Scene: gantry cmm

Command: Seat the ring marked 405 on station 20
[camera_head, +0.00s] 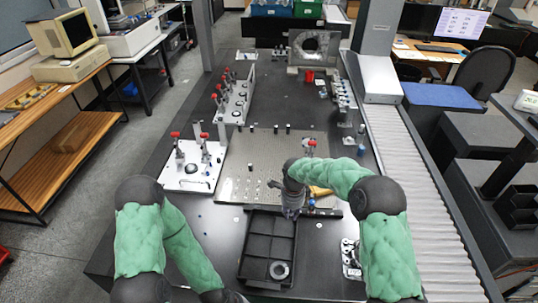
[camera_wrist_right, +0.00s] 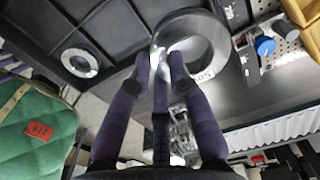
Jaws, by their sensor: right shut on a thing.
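My right gripper (camera_head: 291,211) is over the far right edge of the black tray (camera_head: 257,272). In the right wrist view its fingers (camera_wrist_right: 161,65) are shut on a grey metal ring (camera_wrist_right: 219,42). Upside-down characters on the ring's side appear to read 405. A second ring (camera_head: 280,270) lies in the tray's near right compartment and also shows in the right wrist view (camera_wrist_right: 80,62). A perforated metal plate (camera_head: 245,165) with several small pegs lies beyond the tray; no station number 20 is readable. My left arm shows at lower left, with its gripper out of frame.
A white fixture plate with red-topped clamps (camera_head: 195,170) stands left of the perforated plate. A long clamp rail (camera_head: 235,100) lies farther back. A yellow item (camera_head: 321,191) lies near my right wrist. A ribbed conveyor (camera_head: 415,190) runs along the right.

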